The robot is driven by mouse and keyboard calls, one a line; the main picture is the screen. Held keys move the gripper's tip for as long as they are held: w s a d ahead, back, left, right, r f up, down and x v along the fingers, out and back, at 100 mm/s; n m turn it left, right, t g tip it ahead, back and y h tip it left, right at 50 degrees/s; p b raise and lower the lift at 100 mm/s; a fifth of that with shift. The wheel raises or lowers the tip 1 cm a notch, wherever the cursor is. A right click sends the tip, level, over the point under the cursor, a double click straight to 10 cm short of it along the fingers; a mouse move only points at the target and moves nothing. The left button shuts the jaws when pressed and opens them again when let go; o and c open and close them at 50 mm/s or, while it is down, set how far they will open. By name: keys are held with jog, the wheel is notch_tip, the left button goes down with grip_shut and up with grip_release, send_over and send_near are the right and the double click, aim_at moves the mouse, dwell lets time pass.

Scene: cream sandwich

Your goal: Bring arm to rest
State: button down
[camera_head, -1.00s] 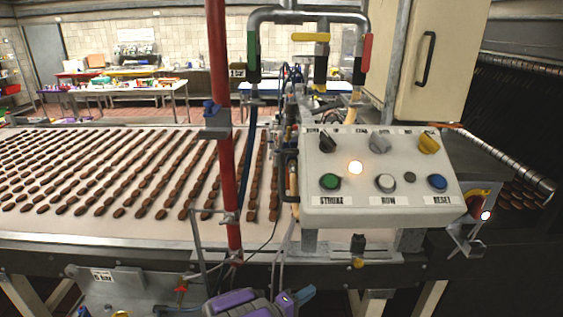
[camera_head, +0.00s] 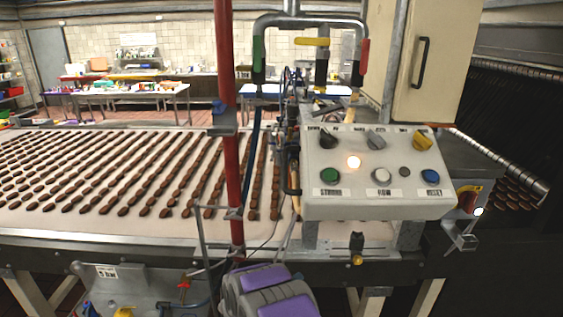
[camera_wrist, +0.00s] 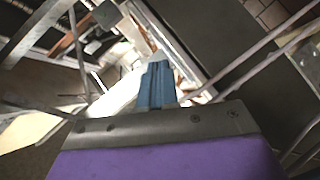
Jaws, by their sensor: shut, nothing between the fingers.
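My gripper (camera_wrist: 157,72) shows in the wrist view as two blue fingers pressed together, with nothing between them. It points at a tilted clutter of metal bars and frame parts, and no object touches the fingertips. In the head view only my purple and grey arm shows, low at the bottom centre, folded in front of the conveyor. The fingers are hidden there.
A conveyor (camera_head: 110,225) carries rows of brown chocolate pieces at left. A white control panel (camera_head: 380,208) with buttons and a glowing lamp stands at right. A red post (camera_head: 231,170) rises just behind my arm. A dark curtained machine (camera_head: 515,120) stands far right.

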jog(key=a+r+m+y, duration=0.1)
jog(key=a+r+y, duration=0.4)
jog(key=r+y, duration=0.35)
jog(key=s+a+r+g+y, duration=0.3)
jog(key=s+a+r, duration=0.1)
jog(key=s+r, duration=0.35)
jog(key=s+d+r+m+g+h, duration=0.1)
jog(key=s+d+g, duration=0.2)
jog(key=s+d, duration=0.4)
jog(key=s+d+r+m+g+h, duration=0.1)
jog(key=s+d, duration=0.5)
jog(key=s, duration=1.5)
jog(key=s+d+r+m+g+h, duration=0.1)
jog(key=s+d+g, duration=0.5)
jog(key=s, duration=0.8)
jog(key=shift+s+d+r+m+b, duration=0.15)
jog(key=shift+d+r+m+b, duration=0.3)
jog(key=shift+d+r+m, duration=0.45)
jog(key=shift+a+f, duration=0.2)
jog(key=shift+f, duration=0.05)
